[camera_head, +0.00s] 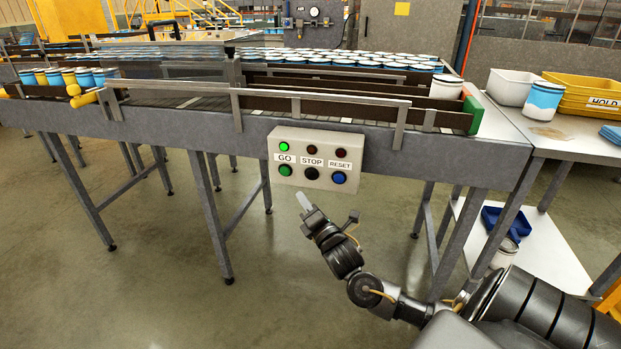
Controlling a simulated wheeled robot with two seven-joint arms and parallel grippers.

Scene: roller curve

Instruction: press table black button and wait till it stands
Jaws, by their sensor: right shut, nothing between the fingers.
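A beige control box (327,151) is mounted on the side of the conveyor table. It carries a green GO button (285,170), a black STOP button (311,173) and a blue RESET button (339,177). The small lamp above GO (283,146) glows green; the lamps above STOP and RESET are dark. My right gripper (304,201) is shut and empty, just below the box, under the black button and apart from it. My left gripper is not in view.
The conveyor (190,125) has several blue-and-white cans, with one can (446,87) at its right end near a green end stop (473,115). A side table (565,146) at right holds a yellow HOLD tray (588,104) and a white bin (512,88). The floor in front is clear.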

